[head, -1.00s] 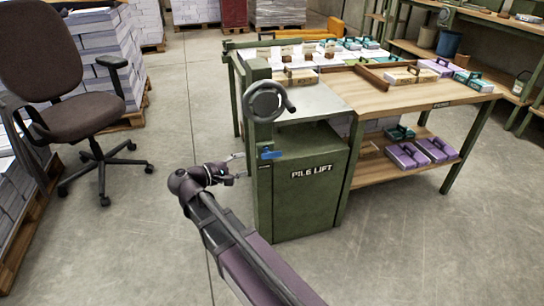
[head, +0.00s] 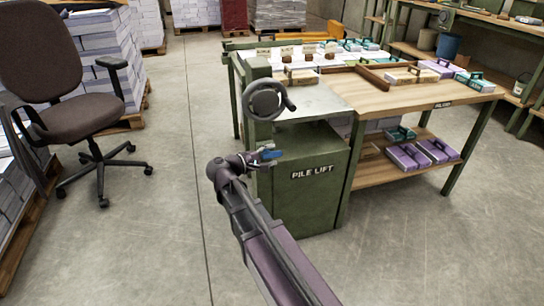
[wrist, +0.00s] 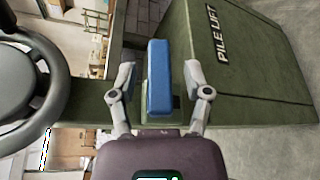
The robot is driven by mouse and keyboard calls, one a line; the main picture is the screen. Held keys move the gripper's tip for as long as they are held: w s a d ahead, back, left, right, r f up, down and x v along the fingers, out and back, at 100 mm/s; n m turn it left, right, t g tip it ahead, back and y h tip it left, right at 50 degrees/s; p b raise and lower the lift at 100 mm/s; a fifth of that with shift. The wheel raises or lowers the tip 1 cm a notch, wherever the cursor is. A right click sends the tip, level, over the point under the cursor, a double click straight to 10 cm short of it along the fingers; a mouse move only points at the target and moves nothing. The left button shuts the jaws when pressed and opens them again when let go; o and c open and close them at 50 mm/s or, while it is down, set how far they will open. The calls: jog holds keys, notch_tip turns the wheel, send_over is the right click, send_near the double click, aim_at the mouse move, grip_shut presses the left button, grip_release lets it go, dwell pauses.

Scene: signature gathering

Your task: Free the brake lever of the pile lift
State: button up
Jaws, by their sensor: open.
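The pile lift is a green cabinet (head: 305,195) marked PILE LIFT, with a green post and a dark handwheel (head: 264,101) above; the wheel also shows at the left of the wrist view (wrist: 30,85). The brake lever has a blue grip (head: 270,154) low on the post, below the wheel. In the wrist view the blue grip (wrist: 159,77) lies between the two fingers of my gripper (wrist: 160,85), with a gap on each side. My gripper (head: 262,157) is open in front of the post; its fingers are partly hard to make out in the head view.
A wooden table (head: 425,101) with boxes joins the lift on the right, with a lower shelf of purple boxes. An office chair (head: 80,95) and stacked paper on pallets stand at the left. The floor between the chair and the lift is clear.

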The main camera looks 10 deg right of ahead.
jog(key=shift+w+d, duration=0.15)
jog(key=shift+d, duration=0.2)
grip_shut()
